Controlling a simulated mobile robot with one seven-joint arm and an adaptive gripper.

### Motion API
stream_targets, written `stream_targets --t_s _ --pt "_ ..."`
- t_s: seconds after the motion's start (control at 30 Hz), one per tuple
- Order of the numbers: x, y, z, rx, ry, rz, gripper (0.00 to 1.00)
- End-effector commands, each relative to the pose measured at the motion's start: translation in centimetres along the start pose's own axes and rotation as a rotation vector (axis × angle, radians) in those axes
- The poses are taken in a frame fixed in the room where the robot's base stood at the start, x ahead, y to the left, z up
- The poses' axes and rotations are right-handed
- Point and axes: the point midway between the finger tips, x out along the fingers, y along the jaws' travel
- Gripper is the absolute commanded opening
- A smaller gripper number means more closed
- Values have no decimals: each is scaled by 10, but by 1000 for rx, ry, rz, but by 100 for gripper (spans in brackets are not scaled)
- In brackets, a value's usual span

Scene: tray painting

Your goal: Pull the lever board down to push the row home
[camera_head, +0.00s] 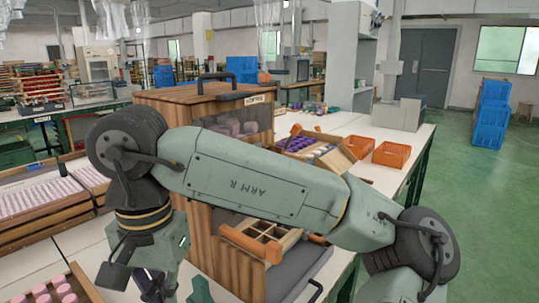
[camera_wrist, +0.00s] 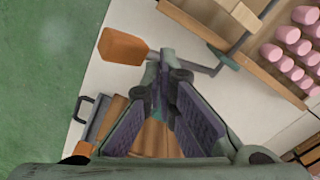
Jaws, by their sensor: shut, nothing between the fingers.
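In the wrist view, an orange-brown paddle (camera_wrist: 123,46) sits at the end of a grey bent rod (camera_wrist: 203,67). I take the paddle and rod as the lever; which part is the board is unclear. My gripper (camera_wrist: 165,62) is shut and empty, its tips overlapping the rod in the picture; contact cannot be told. In the head view, my gripper (camera_head: 152,286) is low at the left, partly cut off, near a tray of pink cylinders (camera_head: 62,290).
A wooden cabinet (camera_head: 236,280) with a window stands behind my arm. A divided orange-edged tray (camera_head: 262,236) is at its front. More trays of pink pieces (camera_head: 35,200) lie left. Orange bins (camera_head: 391,154) stand on the white table. Green floor (camera_wrist: 40,60) lies beyond the table edge.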

Motion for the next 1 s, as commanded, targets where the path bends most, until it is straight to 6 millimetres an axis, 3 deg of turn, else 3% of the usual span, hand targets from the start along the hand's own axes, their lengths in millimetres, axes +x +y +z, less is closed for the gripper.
stream_targets --t_s 0.03,0.5,1.0 --pt "-10 0 0 0 0 0 0" --pt "-55 0 0 0 0 -2 0" --pt "-54 0 0 -1 0 -1 0"
